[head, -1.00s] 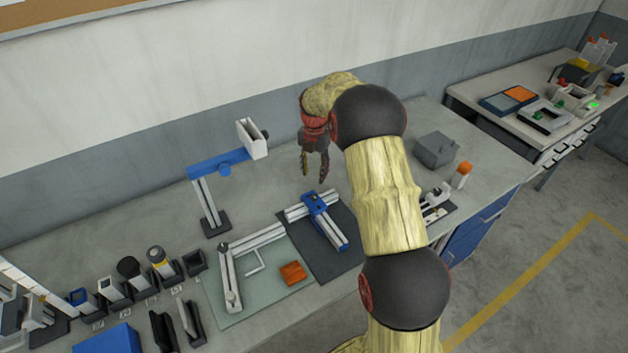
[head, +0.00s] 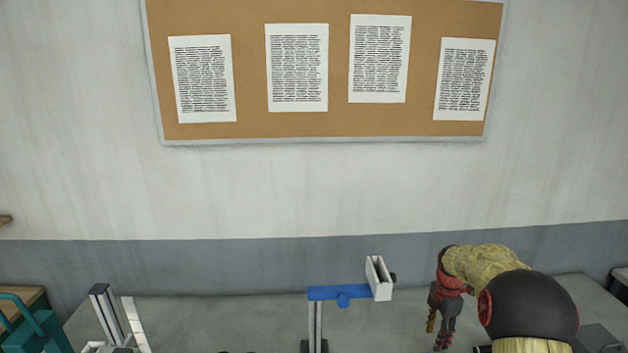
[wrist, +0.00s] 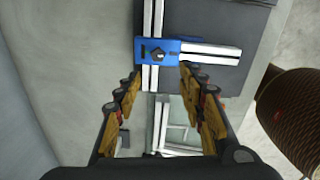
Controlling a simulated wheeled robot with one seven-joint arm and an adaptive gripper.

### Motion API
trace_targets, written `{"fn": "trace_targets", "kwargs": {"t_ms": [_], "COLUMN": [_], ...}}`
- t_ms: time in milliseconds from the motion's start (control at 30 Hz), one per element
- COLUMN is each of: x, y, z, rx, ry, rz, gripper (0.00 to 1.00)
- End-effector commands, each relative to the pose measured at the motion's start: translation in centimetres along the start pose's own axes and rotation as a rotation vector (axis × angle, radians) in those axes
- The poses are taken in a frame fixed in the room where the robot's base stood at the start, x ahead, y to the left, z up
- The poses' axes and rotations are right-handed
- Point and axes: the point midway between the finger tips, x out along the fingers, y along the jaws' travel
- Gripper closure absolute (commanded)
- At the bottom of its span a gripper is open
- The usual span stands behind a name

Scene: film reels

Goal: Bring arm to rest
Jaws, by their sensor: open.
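My gripper (head: 438,328) hangs pointing down at the right of the head view, above the workbench (head: 240,315). It is open and holds nothing. In the wrist view my gripper (wrist: 160,98) shows its two fingers spread apart. Between and beyond them is a blue clamp block (wrist: 158,52) on metal rails, lying over a dark mat (wrist: 225,72). The fingers appear apart from it.
A stand with a blue arm (head: 338,293) and white holder (head: 378,278) rises left of my gripper. Metal posts (head: 105,315) and a teal object (head: 35,330) are at the lower left. A cork board (head: 330,120) hangs on the wall. Most of the benchtop is below the view.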

Motion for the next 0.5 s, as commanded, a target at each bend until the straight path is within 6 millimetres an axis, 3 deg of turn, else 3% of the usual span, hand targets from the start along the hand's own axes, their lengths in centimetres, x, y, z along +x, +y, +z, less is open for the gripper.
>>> {"fn": "trace_targets", "kwargs": {"t_ms": [100, 167, 367, 500], "x": [1.9, 1.9, -0.4, -3.3], "y": [-2.5, -3.7, -8.0, -11.6], "z": [-1.2, -1.8, -4.8, -7.7], "rx": [0.266, 0.405, 0.856, 1.158], "ry": [0.015, 0.015, 0.000, -0.007], "rz": [-0.047, -0.061, -0.068, -0.041], "gripper": [0.60, 0.60, 0.60, 0.60]}}
